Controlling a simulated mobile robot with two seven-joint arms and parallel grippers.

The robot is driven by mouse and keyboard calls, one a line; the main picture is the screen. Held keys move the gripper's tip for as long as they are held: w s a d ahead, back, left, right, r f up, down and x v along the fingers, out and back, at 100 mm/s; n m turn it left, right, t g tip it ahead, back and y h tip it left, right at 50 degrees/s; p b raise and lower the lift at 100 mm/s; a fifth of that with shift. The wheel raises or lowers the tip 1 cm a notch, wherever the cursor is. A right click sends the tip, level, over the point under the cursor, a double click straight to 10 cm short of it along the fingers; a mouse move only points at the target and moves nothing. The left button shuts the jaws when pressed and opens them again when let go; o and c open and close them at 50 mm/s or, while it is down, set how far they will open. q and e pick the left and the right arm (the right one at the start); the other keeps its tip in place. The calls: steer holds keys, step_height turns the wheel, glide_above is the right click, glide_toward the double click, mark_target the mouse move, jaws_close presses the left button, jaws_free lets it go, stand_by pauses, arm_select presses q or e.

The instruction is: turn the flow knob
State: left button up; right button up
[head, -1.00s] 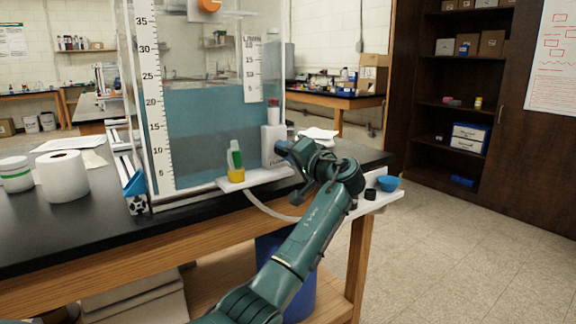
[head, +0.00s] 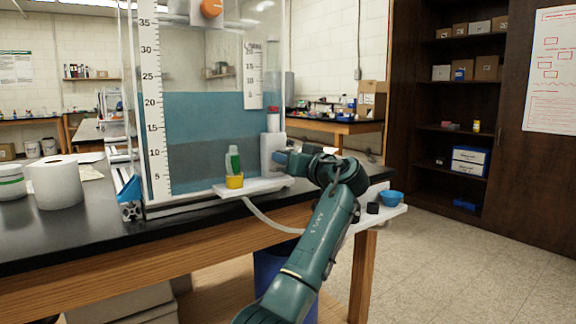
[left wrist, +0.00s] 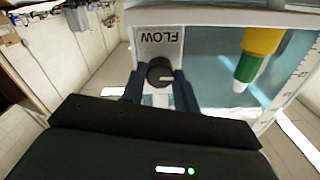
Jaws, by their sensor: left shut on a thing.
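The flow knob (left wrist: 160,72) is a round black knob with a pale mark, on a white panel (left wrist: 160,44) lettered FLOW, upside down in the left wrist view. My left gripper (left wrist: 160,86) has one finger on each side of the knob and is shut on it. In the head view my left gripper (head: 281,158) is at the white flow box (head: 270,146), to the right of the water tank (head: 205,130). The knob is hidden there by the gripper. My right gripper is not in view.
A small white shelf (head: 262,188) in front of the tank holds a green and yellow bottle (head: 233,165). A blue bowl (head: 391,198) sits on a side shelf at right. A paper roll (head: 56,182) stands on the bench at left. An orange knob (head: 211,8) is high on the tank.

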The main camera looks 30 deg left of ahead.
arm_select(q)
steer(key=shift+n, duration=0.4)
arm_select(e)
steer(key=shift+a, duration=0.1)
arm_select(q)
steer(key=o, duration=1)
steer(key=v, duration=1.3)
steer(key=shift+d+p, duration=0.1)
steer(key=shift+p, duration=0.3)
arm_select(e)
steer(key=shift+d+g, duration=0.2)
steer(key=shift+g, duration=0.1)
